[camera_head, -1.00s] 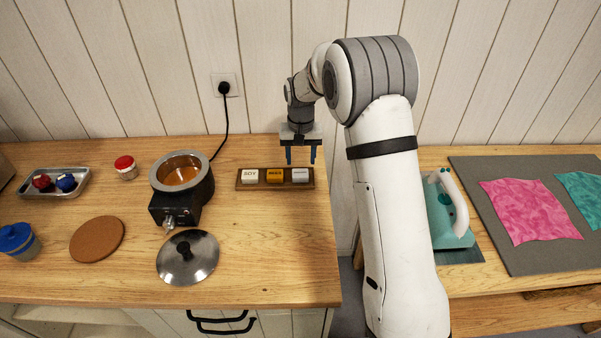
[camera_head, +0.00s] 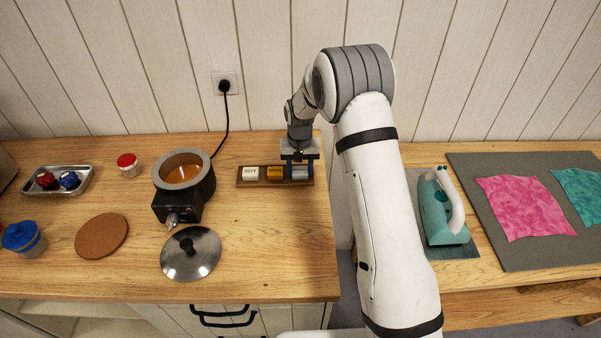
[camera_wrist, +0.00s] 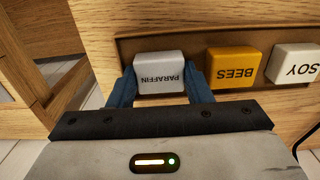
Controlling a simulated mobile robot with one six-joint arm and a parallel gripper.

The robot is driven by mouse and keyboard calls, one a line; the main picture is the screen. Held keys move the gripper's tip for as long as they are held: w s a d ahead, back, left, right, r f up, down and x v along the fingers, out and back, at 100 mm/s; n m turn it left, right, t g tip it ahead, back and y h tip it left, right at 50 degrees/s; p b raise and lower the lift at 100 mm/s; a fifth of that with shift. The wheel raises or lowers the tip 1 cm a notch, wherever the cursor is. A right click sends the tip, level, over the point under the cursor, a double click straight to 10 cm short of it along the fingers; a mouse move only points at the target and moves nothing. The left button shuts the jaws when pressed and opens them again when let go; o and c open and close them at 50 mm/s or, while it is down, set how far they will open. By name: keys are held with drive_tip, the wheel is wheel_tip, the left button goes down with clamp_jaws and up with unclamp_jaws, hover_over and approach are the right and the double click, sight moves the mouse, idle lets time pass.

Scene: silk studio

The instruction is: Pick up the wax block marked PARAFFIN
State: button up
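The grey-white wax block marked PARAFFIN (camera_wrist: 160,72) sits at one end of a dark wooden holder (camera_wrist: 195,46). In the head view the block (camera_head: 300,173) is at the holder's right end, partly hidden by my gripper (camera_head: 299,170). In the wrist view my gripper (camera_wrist: 161,88) has its blue fingers on either side of the block, very near its sides. The fingers look open around it, and I cannot tell whether they touch it. The yellow BEES block (camera_wrist: 233,66) and the white SOY block (camera_wrist: 294,63) sit beside it in the same holder.
A melting pot (camera_head: 184,186) with amber liquid stands left of the holder, with a lid (camera_head: 190,254) in front. A cork mat (camera_head: 101,236), tray (camera_head: 57,180) and jars lie farther left. A teal iron (camera_head: 436,212) stands on the right-hand table.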

drive_tip(key=shift+c, duration=0.9)
drive_tip(key=shift+r, duration=0.1)
